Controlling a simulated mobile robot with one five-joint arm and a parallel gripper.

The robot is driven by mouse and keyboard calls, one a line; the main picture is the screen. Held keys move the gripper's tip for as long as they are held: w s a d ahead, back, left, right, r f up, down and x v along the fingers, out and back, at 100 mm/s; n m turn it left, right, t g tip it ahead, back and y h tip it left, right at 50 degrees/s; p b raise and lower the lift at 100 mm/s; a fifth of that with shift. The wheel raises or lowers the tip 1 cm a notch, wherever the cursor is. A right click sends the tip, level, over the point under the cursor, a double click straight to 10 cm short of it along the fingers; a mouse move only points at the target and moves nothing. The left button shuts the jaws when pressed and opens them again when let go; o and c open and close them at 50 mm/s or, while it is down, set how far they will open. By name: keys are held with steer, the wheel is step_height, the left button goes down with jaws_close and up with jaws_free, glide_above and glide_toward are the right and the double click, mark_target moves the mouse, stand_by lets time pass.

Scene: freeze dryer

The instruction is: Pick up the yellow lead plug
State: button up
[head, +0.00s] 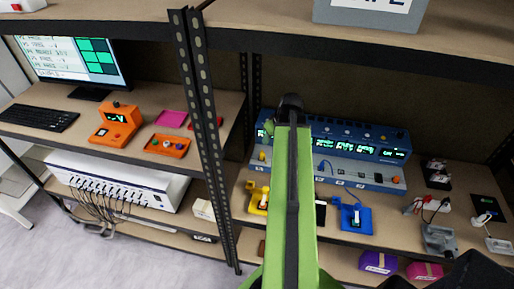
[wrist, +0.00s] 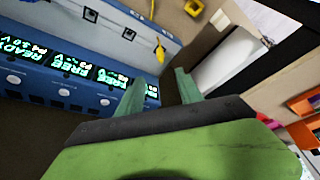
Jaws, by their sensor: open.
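A small yellow lead plug (wrist: 160,52) shows in the wrist view on the pale front ledge of a blue instrument (wrist: 70,65), just beyond my fingertips. In the head view a small yellow piece (head: 262,156) shows on the left end of that ledge, left of my green arm. My gripper (wrist: 158,88) is open and empty, its two green fingers apart. The plug appears beyond the gap between them, not touched. In the head view my arm hides part of the instrument (head: 345,143), and the fingers are hard to make out.
A yellow holder (head: 257,198) and a blue holder (head: 356,217) stand on the shelf before the instrument. A dark perforated post (head: 210,130) rises close left of my arm. Orange devices (head: 118,122) sit on the left shelf. Black and red leads (head: 432,203) lie at the right.

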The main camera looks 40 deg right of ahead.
steer(key=b, duration=1.1)
glide_toward(262, 153)
steer(key=x, duration=0.5)
steer(key=shift+s+f, duration=0.2)
steer(key=shift+f, duration=0.05)
steer(key=b+x, duration=0.5)
steer(key=shift+w+f, duration=0.25)
steer(key=shift+r, duration=0.2)
steer(key=shift+w, duration=0.1)
jaws_close()
